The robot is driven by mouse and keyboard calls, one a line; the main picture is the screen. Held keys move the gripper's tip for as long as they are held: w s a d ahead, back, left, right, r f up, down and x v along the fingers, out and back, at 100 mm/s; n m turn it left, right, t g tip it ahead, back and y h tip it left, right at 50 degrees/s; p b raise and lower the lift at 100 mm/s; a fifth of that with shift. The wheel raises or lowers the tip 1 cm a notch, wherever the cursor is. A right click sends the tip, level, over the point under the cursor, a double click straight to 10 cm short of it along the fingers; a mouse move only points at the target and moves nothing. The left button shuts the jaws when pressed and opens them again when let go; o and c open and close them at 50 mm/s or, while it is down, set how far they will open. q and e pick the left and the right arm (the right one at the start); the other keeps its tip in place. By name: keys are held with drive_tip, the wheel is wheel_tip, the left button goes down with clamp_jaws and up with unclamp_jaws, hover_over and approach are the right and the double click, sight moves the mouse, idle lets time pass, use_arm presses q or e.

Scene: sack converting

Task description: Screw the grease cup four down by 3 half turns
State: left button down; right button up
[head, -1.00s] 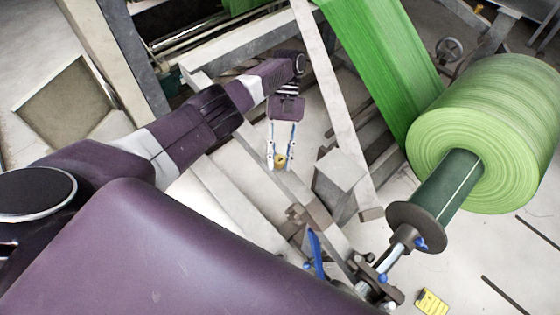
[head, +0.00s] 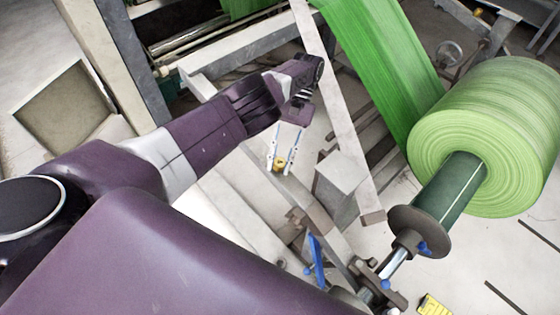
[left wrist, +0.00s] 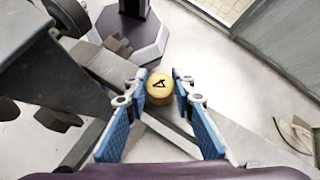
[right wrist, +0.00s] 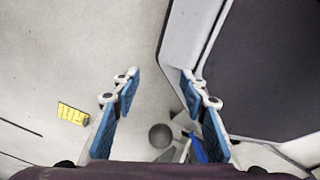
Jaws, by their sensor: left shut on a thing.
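The grease cup four (left wrist: 160,88) is a small yellow-brass round cap with a dark 4 on top. The 4 looks turned well round in the left wrist view. In the head view the cup (head: 280,164) sits by the grey machine frame. My left gripper (head: 281,161) reaches down over it, shut on it with one blue-padded finger on each side. What lies under the cup is hidden. My right gripper (right wrist: 158,77) shows only in the right wrist view, open and empty, above the floor.
A large green film roll (head: 490,140) on a dark shaft stands at the right. A grey block (head: 338,185) and a slanting pale beam (head: 335,110) are close right of my left gripper. A yellow object (head: 432,304) lies on the floor.

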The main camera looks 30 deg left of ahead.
use_arm(q)
drive_tip(key=shift+f, duration=0.15)
drive_tip(key=c, duration=1.6)
unclamp_jaws()
drive_tip(key=shift+a+n+p, duration=0.1)
drive_tip(key=shift+n+p, duration=0.2)
